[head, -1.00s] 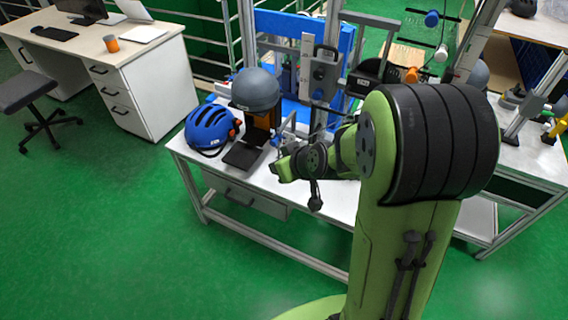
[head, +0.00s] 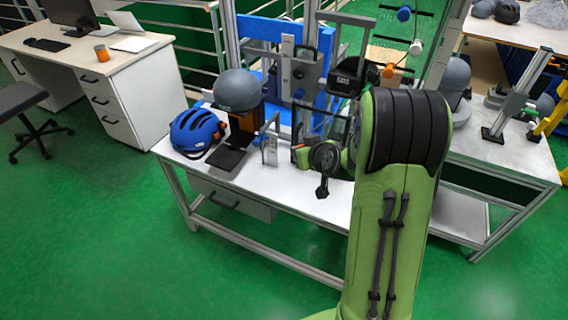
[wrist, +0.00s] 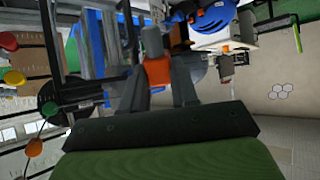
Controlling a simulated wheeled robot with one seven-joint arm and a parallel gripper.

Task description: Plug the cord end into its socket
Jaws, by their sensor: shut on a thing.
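My gripper (wrist: 160,88) is shut on a small orange piece (wrist: 157,71), seen between its dark fingers in the wrist view. I take this piece to be the cord end, but its tip and any cord are hard to make out. In the head view my arm reaches over the white workbench (head: 290,185) towards the drop tower (head: 300,70), and its links hide the fingertips. I cannot pick out the socket in either view.
A blue helmet (head: 196,132) and a grey helmet on a stand (head: 238,90) are on the bench's left. A small metal bracket (head: 270,150) stands near my wrist. A second bench (head: 500,150) is at right. Green floor (head: 120,240) is open in front.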

